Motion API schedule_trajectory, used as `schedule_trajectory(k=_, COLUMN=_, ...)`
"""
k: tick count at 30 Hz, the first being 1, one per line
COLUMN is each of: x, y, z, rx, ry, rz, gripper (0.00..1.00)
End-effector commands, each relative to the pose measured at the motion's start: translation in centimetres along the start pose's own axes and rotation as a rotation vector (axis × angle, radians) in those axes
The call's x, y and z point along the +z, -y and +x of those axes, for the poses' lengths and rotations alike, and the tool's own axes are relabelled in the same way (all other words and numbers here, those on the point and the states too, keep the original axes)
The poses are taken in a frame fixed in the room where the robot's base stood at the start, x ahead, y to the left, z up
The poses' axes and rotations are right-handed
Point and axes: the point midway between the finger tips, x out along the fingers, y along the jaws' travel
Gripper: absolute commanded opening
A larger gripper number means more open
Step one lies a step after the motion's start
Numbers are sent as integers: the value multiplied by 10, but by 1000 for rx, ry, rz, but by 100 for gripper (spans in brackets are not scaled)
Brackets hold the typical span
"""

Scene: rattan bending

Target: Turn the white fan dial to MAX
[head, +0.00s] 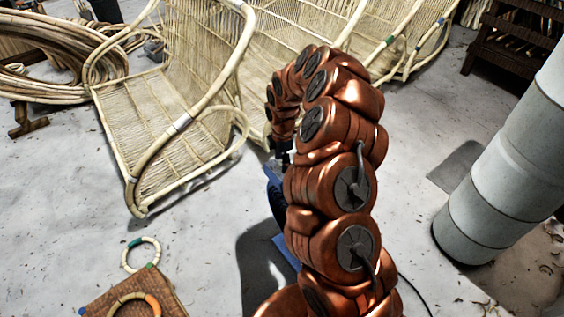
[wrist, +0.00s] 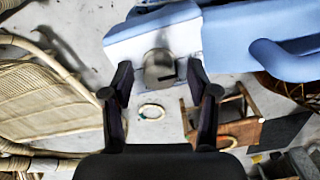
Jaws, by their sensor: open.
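The fan dial (wrist: 159,68) is a round knob that looks grey, with a dark mark toward its right side. It sits on the white front panel (wrist: 122,45) of a blue fan housing (wrist: 252,38) at the top of the wrist view. My gripper (wrist: 160,69) is open, with one dark finger to each side of the dial and visible gaps between them. Whether the fingertips reach the dial's depth is unclear. In the head view, blue parts of the fan (head: 276,196) show behind my copper-coloured arm, which hides the dial and my gripper.
Rattan chair frames (head: 160,110) stand at the back and left, beside coiled rattan (head: 50,75). A brown stool (head: 130,298) and a rattan ring (head: 141,254) are at lower left. A grey cylindrical duct (head: 500,165) stands on the right. Floor is open at left centre.

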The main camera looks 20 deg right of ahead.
Motion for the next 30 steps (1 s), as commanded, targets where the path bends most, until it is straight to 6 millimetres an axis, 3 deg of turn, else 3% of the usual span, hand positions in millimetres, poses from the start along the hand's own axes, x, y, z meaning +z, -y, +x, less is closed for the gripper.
schedule_trajectory(k=7, x=0, y=0, z=1, rx=0, ry=0, rz=0, gripper=59)
schedule_trajectory(k=24, x=0, y=0, z=1, rx=-1, ry=0, rz=0, gripper=1)
schedule_trajectory(k=30, x=0, y=0, z=1, rx=-1, ry=1, rz=9, gripper=0)
